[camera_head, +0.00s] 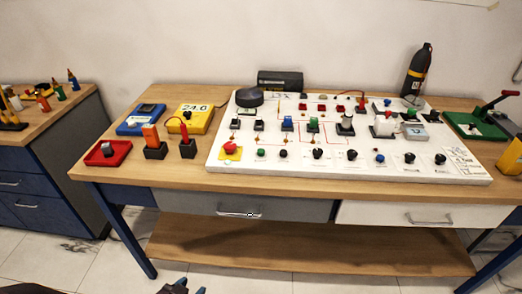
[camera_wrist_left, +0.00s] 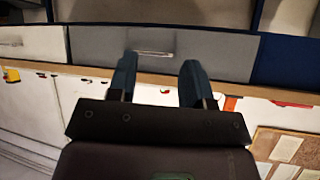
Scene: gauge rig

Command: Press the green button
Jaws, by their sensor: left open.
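A small green button (camera_head: 261,153) sits in the front row of the white panel (camera_head: 330,167) on the workbench, just right of a red mushroom button (camera_head: 230,148) on a yellow base. A green-topped part (camera_head: 312,125) stands further back on the panel. My left gripper (camera_head: 187,289) shows only partly at the bottom edge of the head view, low in front of the bench and well apart from the button. In the left wrist view its two fingers (camera_wrist_left: 158,78) are apart with nothing between them. They face the bench's drawer front. My right gripper is not in view.
The wooden workbench (camera_head: 140,176) has a grey drawer (camera_head: 280,208) and a white drawer (camera_head: 375,215) under its front edge. Blue and yellow meters (camera_head: 190,117) and a red tray (camera_head: 92,157) lie left of the panel. A black bottle (camera_head: 416,72) stands behind it.

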